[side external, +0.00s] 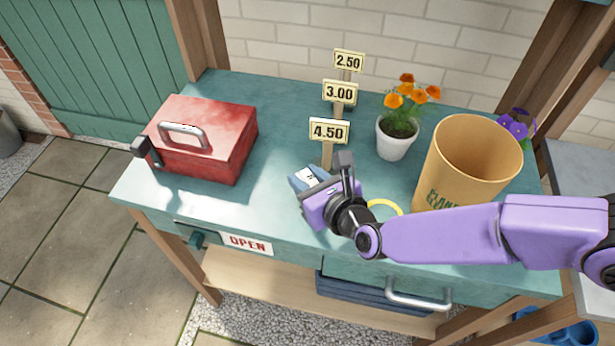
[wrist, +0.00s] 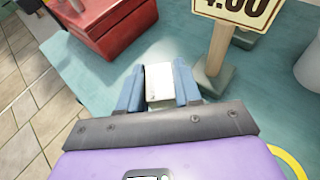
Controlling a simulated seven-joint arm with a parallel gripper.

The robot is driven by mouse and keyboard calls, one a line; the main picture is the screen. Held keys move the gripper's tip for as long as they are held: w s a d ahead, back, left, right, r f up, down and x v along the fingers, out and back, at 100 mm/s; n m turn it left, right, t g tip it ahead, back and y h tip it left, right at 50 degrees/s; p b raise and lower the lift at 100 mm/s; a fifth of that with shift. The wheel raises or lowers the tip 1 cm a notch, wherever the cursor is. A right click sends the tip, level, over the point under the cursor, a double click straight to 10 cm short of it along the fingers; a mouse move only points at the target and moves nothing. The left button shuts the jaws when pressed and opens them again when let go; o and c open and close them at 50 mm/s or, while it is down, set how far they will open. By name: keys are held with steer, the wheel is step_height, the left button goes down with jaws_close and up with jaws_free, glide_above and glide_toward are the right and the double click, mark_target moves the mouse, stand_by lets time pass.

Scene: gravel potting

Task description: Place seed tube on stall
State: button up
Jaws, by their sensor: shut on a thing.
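A red metal box (side external: 203,138) stands at the left. Price signs (side external: 329,131) stand in a row behind my gripper. An orange flower pot (side external: 397,137), a big tan bucket (side external: 468,165) and a yellow ring (side external: 384,206) are to the right. The top between box and signs is clear.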

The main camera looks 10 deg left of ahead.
steer(key=shift+f, duration=0.1)
steer(key=o, duration=1)
steer(key=v, duration=1.2)
